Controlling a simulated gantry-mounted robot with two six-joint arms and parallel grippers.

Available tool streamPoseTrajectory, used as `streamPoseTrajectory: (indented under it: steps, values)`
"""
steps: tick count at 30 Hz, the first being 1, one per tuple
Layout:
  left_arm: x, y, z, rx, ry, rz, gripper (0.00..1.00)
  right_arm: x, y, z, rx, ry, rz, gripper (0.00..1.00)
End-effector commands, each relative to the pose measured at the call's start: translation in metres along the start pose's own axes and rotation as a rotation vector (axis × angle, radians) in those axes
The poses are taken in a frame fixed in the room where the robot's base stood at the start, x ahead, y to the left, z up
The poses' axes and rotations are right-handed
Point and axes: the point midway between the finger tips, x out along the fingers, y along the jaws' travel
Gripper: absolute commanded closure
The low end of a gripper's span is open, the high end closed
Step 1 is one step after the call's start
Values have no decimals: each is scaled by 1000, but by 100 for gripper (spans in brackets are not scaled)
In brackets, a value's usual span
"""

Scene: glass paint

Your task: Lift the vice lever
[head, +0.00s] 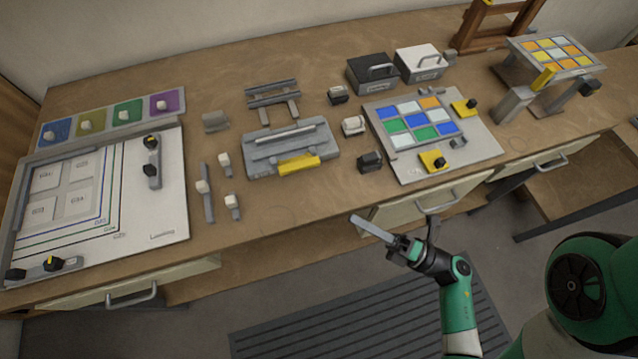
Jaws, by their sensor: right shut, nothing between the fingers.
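The grey vice (258,160) sits on the workbench near its front edge, left of the middle of the head view. A yellow lever (299,164) lies low along the vice's front right side. My right gripper (360,221) is shut and empty, its long grey fingers pointing up and left. In the picture it lies below and right of the lever, in front of the bench's front edge, and does not touch the vice. My left gripper is not in view.
Several small pale knobs stand left of the vice. A black block (369,162) and a board of coloured tiles (418,122) are to its right. A drawer handle (437,203) juts out near my right gripper. A bare strip of bench lies in front of the vice.

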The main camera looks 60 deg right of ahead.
Motion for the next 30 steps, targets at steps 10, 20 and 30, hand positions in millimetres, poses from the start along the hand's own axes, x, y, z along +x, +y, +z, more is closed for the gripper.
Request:
streamPoseTrajectory:
  steps: [10,20,30]
  values:
    - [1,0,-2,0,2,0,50,9,2,1,-2,4,3,100]
    - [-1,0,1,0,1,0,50,41,2,0,-1,7,6,100]
    - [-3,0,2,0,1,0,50,95,4,0,-1,5,7,100]
